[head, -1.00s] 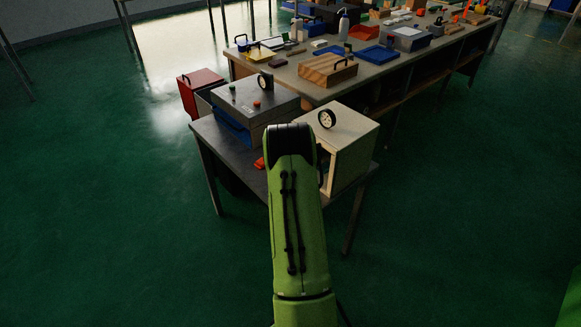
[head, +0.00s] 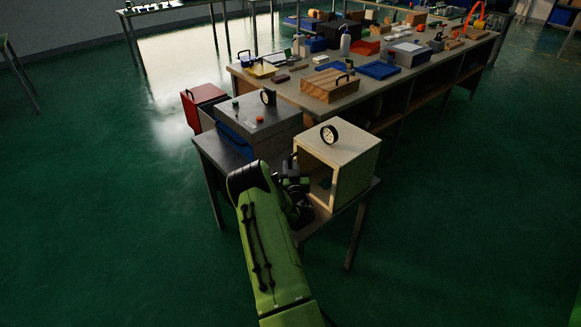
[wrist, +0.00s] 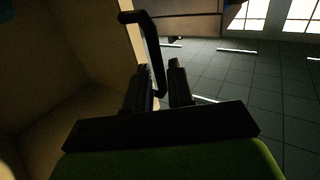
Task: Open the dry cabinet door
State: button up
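The dry cabinet (head: 354,161) is a beige box with a round gauge (head: 329,134) on top, at the front right of the small table. Its front stands open and its dim inside shows in the head view. The door is largely hidden behind my arm. In the wrist view a bright, narrow strip (wrist: 137,43), perhaps the door's edge, stands beside the black bar handle (wrist: 150,50). My gripper (wrist: 161,88) is at the lower end of this handle, which runs down between its two fingers; they appear closed on it.
A grey box (head: 258,123) with a gauge and buttons stands left of the cabinet, close to my arm. A red box (head: 205,101) is behind it. A long bench (head: 395,95) with trays and a wooden case lies beyond. Floor is open left and right.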

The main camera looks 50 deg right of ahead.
grip_shut()
jog(key=shift+a, duration=0.1)
dwell(0.3)
